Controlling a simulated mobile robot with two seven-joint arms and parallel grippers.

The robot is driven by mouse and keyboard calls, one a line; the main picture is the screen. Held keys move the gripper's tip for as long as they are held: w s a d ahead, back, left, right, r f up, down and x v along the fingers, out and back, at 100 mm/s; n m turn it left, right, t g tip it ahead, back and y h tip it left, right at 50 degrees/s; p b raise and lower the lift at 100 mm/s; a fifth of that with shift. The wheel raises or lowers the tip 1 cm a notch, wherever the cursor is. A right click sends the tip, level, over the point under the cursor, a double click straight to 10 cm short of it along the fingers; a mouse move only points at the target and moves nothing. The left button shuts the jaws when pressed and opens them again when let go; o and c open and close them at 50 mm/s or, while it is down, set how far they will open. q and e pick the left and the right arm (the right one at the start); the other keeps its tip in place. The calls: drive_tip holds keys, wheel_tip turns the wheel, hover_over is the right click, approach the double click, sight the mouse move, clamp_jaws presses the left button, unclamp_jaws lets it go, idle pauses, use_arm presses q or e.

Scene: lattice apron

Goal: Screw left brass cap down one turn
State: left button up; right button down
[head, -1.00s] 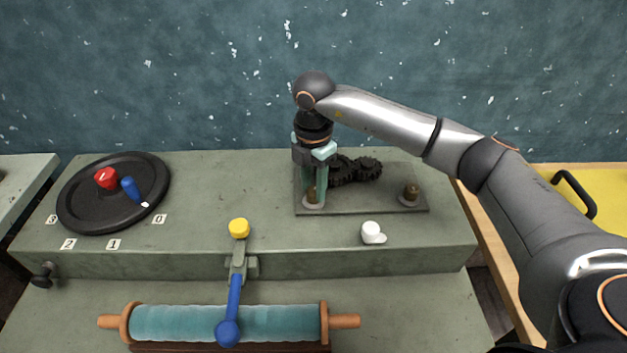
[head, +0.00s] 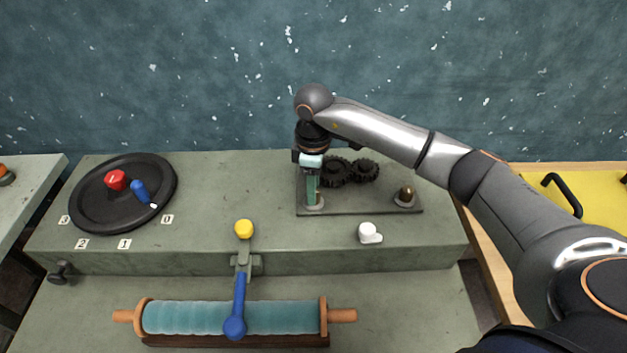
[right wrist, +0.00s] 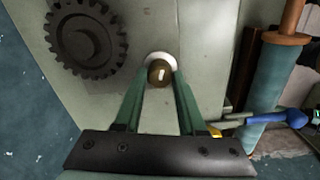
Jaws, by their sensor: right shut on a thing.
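The left brass cap (right wrist: 159,72) sits on a pale round washer, which also shows at the plate's left end in the head view. My right gripper (head: 312,197) points straight down over it. In the right wrist view its two green fingers (right wrist: 158,84) close on the cap from both sides. In the head view a finger hides the cap almost wholly. The right brass cap (head: 406,195) stands free at the plate's right end. My left gripper is in neither view.
Dark gears (head: 352,171) stand close beside the gripper on the grey plate (head: 360,209). A white knob (head: 369,233) and a yellow knob (head: 244,229) are in front. The bench between tray and plate is clear.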

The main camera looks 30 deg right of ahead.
drive_tip(key=m+p, duration=0.1)
drive_tip(key=m, duration=0.2)
drive_tip(key=shift+a+r, duration=0.1)
drive_tip(key=shift+m+p, duration=0.45)
drive_tip(key=shift+m, duration=0.85)
drive_tip(key=shift+c, duration=2.4)
unclamp_jaws()
drive_tip(key=shift+d, duration=0.2)
